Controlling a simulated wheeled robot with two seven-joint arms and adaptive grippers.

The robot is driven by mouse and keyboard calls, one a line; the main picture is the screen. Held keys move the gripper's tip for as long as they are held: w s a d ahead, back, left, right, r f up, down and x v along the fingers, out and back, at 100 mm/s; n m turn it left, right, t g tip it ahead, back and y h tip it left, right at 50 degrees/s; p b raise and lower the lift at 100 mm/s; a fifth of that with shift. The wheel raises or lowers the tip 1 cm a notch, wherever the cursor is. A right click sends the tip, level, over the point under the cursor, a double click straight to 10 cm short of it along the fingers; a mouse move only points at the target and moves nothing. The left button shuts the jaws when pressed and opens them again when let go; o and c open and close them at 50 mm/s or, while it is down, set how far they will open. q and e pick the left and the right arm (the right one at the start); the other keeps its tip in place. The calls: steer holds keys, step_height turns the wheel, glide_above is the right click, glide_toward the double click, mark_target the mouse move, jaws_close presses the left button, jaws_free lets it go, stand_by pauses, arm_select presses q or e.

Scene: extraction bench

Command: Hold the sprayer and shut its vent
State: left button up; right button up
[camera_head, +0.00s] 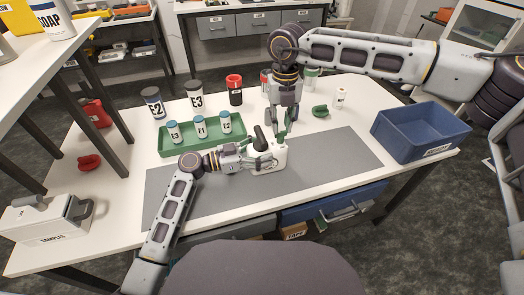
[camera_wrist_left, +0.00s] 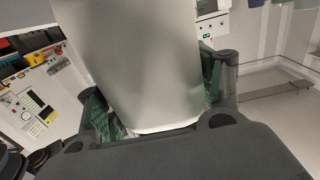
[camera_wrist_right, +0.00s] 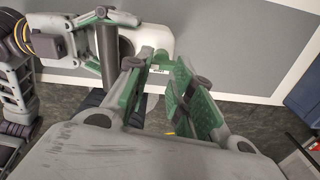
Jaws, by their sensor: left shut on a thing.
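The sprayer (camera_head: 270,157) is a white body with a dark upright handle on the grey mat. It also shows in the right wrist view (camera_wrist_right: 158,38) and fills the middle of the left wrist view (camera_wrist_left: 140,65). My left gripper (camera_head: 262,162) is shut on the sprayer's body, its green pads on both sides. My right gripper (camera_head: 280,133) points down just above and behind the sprayer. In the right wrist view its fingers (camera_wrist_right: 160,88) stand partly apart with nothing between them. I cannot make out the vent.
A green tray (camera_head: 207,143) with several small labelled bottles stands behind my left arm. Larger jars, including E3 (camera_head: 195,95) and a red one (camera_head: 235,90), stand behind it. A blue bin (camera_head: 418,138) is at right. The mat's right part is clear.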

mark_target(281, 132)
steer(key=shift+n, duration=1.1)
steer(key=shift+m, duration=0.4)
steer(key=shift+m, duration=8.6)
steer(key=shift+f, duration=2.5)
